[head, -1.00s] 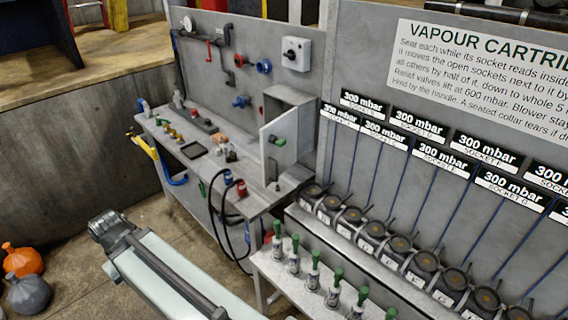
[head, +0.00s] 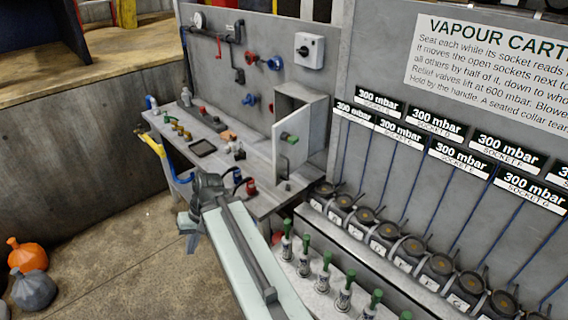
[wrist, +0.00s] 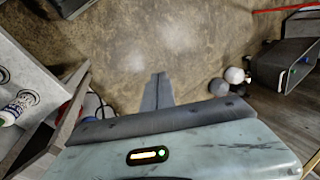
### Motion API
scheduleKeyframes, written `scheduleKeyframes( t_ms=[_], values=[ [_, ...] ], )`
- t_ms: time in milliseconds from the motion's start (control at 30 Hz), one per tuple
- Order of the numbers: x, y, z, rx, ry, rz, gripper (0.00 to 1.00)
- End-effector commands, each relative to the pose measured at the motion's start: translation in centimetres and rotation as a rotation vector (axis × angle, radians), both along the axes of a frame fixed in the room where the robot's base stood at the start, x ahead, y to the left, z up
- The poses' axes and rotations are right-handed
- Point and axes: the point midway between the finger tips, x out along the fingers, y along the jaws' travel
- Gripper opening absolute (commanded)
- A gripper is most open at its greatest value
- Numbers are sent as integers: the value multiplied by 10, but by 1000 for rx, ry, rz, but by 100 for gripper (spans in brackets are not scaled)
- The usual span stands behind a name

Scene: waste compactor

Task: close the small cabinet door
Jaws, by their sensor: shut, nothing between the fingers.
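The small cabinet (head: 317,118) stands at the right end of the grey workbench (head: 262,172), against the back panel. Part of the cabinet's dark inside shows behind the door. My arm reaches in from the bottom, its far end just left of and below the door in the head view. My gripper (wrist: 157,90) is shut and empty in the wrist view, pointing at bare floor. It is apart from the door, which I cannot make out in the wrist view.
A row of green-topped cartridges (head: 324,271) stands on a low shelf right of my arm. Round sockets (head: 387,232) line the ledge behind them. Valves and small fittings cover the bench and panel. Orange (head: 28,254) and grey (head: 33,289) bags lie on the otherwise open floor at left.

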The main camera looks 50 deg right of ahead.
Motion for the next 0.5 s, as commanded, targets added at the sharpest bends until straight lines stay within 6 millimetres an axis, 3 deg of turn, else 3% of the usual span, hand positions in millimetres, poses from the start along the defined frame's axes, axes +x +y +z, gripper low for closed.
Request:
scheduleKeyframes(
  t_ms=[33,67,167,267,400,500],
  values=[
    [-1,-34,-5,86,-44,-101,0],
    [-1,-52,-1,141,-76,-159,0],
    [-7,-116,17,314,-205,-347,0],
    [-26,-189,43,467,-366,-531,0],
    [-77,-291,87,632,-619,-754,0],
    [-120,-345,114,707,-778,-864,0]
  ],
)
